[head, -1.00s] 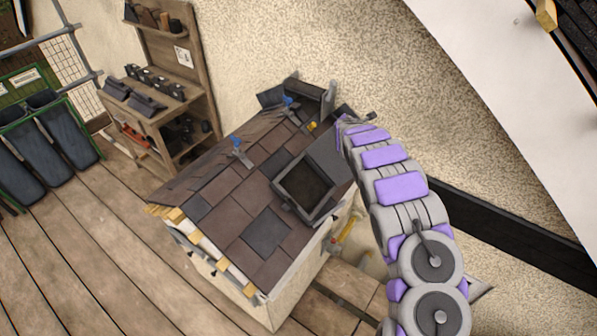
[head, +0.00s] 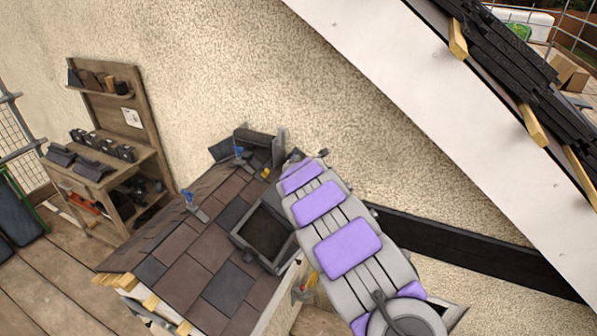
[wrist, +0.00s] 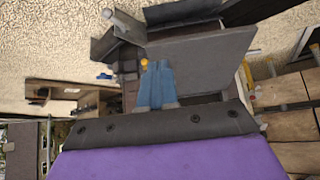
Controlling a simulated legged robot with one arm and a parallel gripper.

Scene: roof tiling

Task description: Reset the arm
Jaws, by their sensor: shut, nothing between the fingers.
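My arm (head: 345,245), grey with purple pads, reaches up from the bottom right of the head view towards the upper right of the small model roof (head: 185,245). Its end is hidden there. In the wrist view my gripper (wrist: 156,68) shows as blue fingers, shut together and empty, beyond a dark bolted edge and a purple pad. A flat grey panel (wrist: 205,58) stands close behind and right of the fingers; I cannot tell whether they touch it.
The roof has brown and dark shingles, a dark-framed skylight (head: 265,232) and blue-handled tools (head: 195,203). A wooden shelf unit (head: 115,150) stands at left against the rough wall (head: 250,70). Plank floor (head: 60,285) is open at lower left. A black beam (head: 470,250) runs right.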

